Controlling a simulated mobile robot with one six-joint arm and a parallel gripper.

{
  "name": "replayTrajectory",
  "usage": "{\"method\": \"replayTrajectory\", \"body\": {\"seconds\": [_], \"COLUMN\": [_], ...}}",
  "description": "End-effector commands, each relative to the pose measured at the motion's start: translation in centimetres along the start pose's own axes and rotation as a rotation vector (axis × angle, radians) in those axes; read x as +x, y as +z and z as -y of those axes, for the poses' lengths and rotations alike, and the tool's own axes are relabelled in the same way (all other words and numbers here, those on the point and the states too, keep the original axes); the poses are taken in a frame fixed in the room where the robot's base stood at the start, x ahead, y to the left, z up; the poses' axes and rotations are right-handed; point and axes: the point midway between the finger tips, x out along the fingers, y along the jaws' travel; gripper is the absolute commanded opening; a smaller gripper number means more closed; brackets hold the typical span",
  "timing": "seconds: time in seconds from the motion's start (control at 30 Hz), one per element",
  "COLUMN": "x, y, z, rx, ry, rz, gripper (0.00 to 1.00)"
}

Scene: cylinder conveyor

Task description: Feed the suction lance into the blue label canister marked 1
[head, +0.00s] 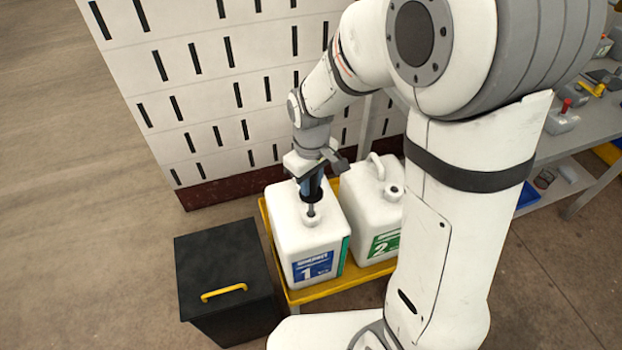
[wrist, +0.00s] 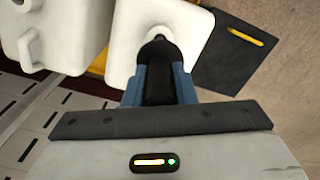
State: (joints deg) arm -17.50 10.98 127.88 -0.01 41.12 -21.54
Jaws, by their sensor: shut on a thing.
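The white canister (head: 302,238) with a blue label marked 1 (head: 315,266) stands upright in the yellow tray. My gripper (head: 311,186) is above it, pointing down. Its blue fingers are shut on the dark suction lance (head: 311,209). The lance's lower end is at the canister's round neck (head: 311,221); I cannot tell how far inside it is. In the wrist view the black body of the lance (wrist: 158,75) sits between the fingers (wrist: 160,85), and its tip hides most of the neck of canister 1 (wrist: 193,40).
A second white canister (head: 367,215) with a green label marked 2 stands close on the right. A black box (head: 226,265) with a yellow handle is at the left. A white slotted wall (head: 190,100) stands behind. A grey bench (head: 570,140) with loose items is at the right.

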Motion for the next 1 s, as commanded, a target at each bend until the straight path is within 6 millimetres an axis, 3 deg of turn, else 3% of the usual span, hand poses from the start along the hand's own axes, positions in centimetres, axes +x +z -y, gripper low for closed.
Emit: {"method": "replayTrajectory", "body": {"seconds": [0.8, 1.0], "x": [3.9, 4.0], "y": [0.0, 0.0], "z": [0.0, 0.0], "rx": [0.000, 0.000], "ry": [0.000, 0.000], "rz": [0.000, 0.000], "gripper": [0.00, 0.00]}}
